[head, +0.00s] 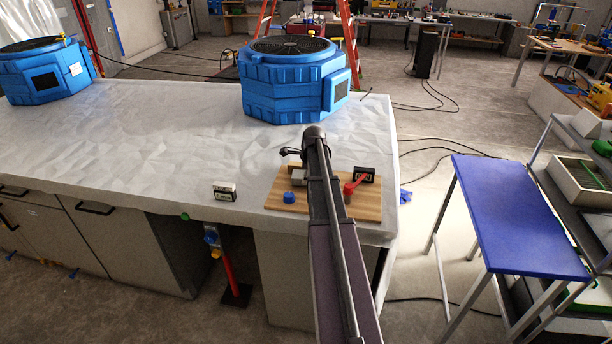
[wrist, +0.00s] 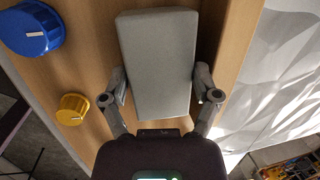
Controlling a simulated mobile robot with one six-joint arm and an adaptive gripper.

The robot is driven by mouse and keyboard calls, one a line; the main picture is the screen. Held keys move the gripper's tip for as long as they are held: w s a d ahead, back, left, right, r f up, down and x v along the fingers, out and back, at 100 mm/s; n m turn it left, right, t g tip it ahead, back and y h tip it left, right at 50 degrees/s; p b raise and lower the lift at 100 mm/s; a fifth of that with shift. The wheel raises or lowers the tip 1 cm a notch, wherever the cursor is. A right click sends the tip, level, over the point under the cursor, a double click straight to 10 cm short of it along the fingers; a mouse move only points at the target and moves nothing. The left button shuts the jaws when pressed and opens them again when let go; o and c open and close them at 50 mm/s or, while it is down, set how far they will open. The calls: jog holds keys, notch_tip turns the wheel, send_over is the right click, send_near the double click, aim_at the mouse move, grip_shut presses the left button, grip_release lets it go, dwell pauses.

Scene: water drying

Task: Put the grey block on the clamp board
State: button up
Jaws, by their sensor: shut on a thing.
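The grey block (wrist: 157,60) is a plain, flat-faced oblong in the wrist view. My gripper (wrist: 160,92) has one finger on each side of it and is shut on it. The block lies over the wooden clamp board (wrist: 90,75); whether it touches the wood cannot be told. In the head view the clamp board (head: 368,207) lies on the near right corner of the covered bench. It carries a blue knob (head: 289,198), a red lever (head: 355,184) and a small black box (head: 364,173). My arm hides the middle of the board and my fingertips there.
A small meter-like box (head: 224,191) stands left of the board on the white-covered bench (head: 150,140). A blue fan unit (head: 293,80) stands behind the board, another (head: 45,70) at far left. The bench middle is clear. A yellow knob (wrist: 72,108) shows beside the block.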

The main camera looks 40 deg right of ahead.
jog(key=shift+f, duration=0.35)
jog(key=o, duration=1.1)
jog(key=shift+r, duration=0.15)
